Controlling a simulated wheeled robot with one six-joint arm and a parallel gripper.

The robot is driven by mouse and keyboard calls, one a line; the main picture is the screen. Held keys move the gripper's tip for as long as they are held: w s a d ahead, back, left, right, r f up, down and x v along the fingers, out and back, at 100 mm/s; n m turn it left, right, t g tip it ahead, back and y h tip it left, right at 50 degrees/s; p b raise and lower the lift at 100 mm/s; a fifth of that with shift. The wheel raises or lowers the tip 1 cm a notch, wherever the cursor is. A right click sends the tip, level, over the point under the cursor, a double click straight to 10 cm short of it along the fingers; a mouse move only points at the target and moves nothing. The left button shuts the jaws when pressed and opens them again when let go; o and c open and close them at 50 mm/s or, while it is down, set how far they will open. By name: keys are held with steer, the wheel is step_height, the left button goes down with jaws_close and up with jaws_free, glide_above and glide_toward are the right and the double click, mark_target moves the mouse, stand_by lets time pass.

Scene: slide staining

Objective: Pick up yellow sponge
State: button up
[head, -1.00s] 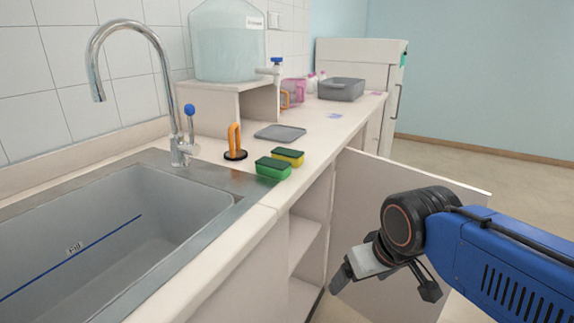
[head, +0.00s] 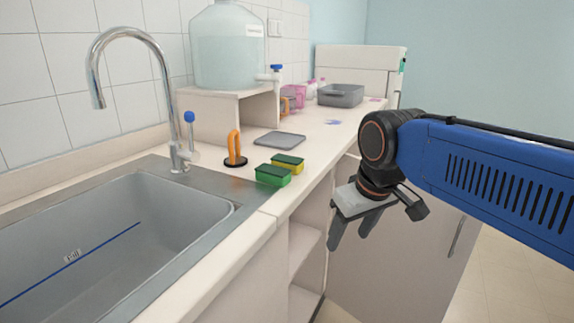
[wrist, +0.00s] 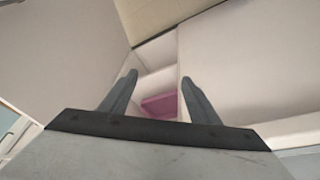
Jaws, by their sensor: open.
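The yellow sponge (head: 288,164) has a dark green top and lies on the counter, just behind and right of a green sponge (head: 273,176). The two sit close together near the counter's front edge. My gripper (head: 350,243) is to the right of the sponges, out past the counter's front edge, with its fingers pointing down. It is open and empty. In the wrist view my gripper's two fingers (wrist: 158,100) are spread apart with nothing between them. The sponges cannot be made out in the wrist view.
A sink (head: 110,235) with a tall faucet is at the left. Open shelves (head: 305,240) are below the counter. A pink object (wrist: 160,104) shows in the wrist view.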

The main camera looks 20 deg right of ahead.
steer(key=w+a+r+n+g, duration=0.2)
steer(key=w+a+r+n, duration=0.15)
steer(key=w+r, duration=0.95)
steer(key=w+a+r+n+g, duration=0.2)
steer(key=w+r+n, duration=0.2)
steer(key=w+r, duration=0.9)
glide_above(287, 158)
steer(key=f, duration=1.1)
steer(key=shift+d+f, duration=0.2)
steer(key=shift+d, duration=0.05)
steer(key=shift+s+a+f, duration=0.1)
steer(key=shift+a+f, duration=0.05)
steer(key=shift+f, duration=1.15)
steer(key=shift+a+f, duration=0.1)
steer(key=shift+f, duration=1.2)
steer(key=c, duration=1.2)
steer(key=shift+r, duration=0.1)
step_height(287, 158, up, 10)
